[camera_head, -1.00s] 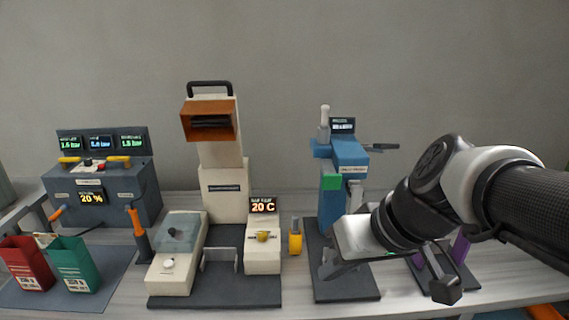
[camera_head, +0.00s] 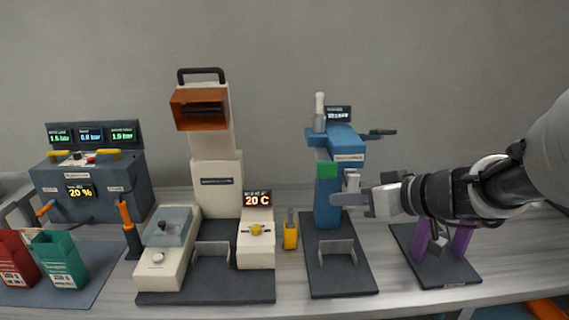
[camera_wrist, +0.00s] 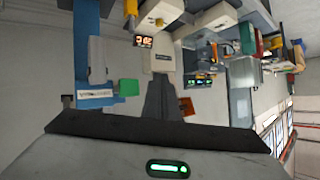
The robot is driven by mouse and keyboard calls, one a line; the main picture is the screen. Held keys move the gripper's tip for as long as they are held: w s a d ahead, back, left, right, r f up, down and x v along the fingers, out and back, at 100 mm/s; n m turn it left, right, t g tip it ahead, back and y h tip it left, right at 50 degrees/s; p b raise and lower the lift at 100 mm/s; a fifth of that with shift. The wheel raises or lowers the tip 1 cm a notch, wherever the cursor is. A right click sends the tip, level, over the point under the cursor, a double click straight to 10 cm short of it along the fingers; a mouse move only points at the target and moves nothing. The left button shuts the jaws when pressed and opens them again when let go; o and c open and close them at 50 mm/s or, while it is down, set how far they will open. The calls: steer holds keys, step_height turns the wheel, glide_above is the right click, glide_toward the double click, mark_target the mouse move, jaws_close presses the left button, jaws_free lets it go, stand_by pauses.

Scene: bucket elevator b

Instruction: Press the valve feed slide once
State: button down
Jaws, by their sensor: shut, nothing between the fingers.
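The blue machine (camera_head: 328,206) stands on a dark base plate and has a green block (camera_head: 327,171) on its front. The green block also shows in the wrist view (camera_wrist: 128,88), left of my fingers. A white bottle-like part (camera_head: 320,108), a small display (camera_head: 338,114) and a dark lever (camera_head: 379,134) are at its top. Its labels are too small to read, so I cannot tell which part is the valve feed slide. My gripper (camera_head: 338,199) is shut and empty, pointing left. It is in front of the blue column, a little below the green block; contact cannot be told.
A cream machine (camera_head: 217,176) with a 20 C display (camera_head: 257,199) and a yellow knob stands to the left. A yellow part (camera_head: 290,234) stands between the machines. A purple stand (camera_head: 462,240) is below my arm. A grey console (camera_head: 89,187) and red and green bins are far left.

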steer(key=p, duration=0.2)
glide_toward(319, 178)
step_height(319, 178, down, 2)
steer(key=w+a, duration=0.1)
steer(key=a, duration=0.2)
steer(key=shift+w+d+b, duration=0.25)
steer(key=shift+w+b, duration=0.05)
steer(key=shift+w, duration=0.4)
steer(key=shift+w+f+b, duration=0.15)
steer(key=shift+w+b, duration=0.15)
steer(key=shift+b, duration=0.4)
stand_by(0.9)
steer(key=shift+w, duration=0.1)
